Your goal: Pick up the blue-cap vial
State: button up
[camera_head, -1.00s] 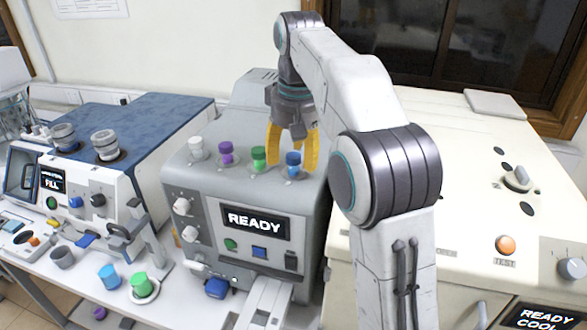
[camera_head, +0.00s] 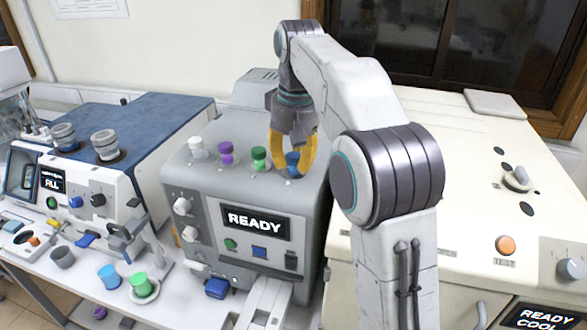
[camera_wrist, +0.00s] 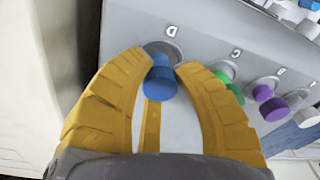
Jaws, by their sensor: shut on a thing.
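The blue-cap vial (camera_head: 292,160) stands at the right end of a row of capped vials on top of the grey machine with the READY screen. In the wrist view the blue cap (camera_wrist: 160,82) sits between my yellow fingers, by the slot marked D. My gripper (camera_head: 293,172) is shut on the blue-cap vial, which still appears to be in its slot. The fingers hide part of the vial in the head view.
A green-cap vial (camera_head: 259,158), a purple-cap vial (camera_head: 226,153) and a white-cap vial (camera_head: 197,148) stand to the left in the same row. The grey machine (camera_head: 190,245) lies between a blue-topped machine (camera_head: 150,115) and a cream machine (camera_head: 450,150).

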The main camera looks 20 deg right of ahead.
grip_shut()
jog(key=shift+r, duration=0.1)
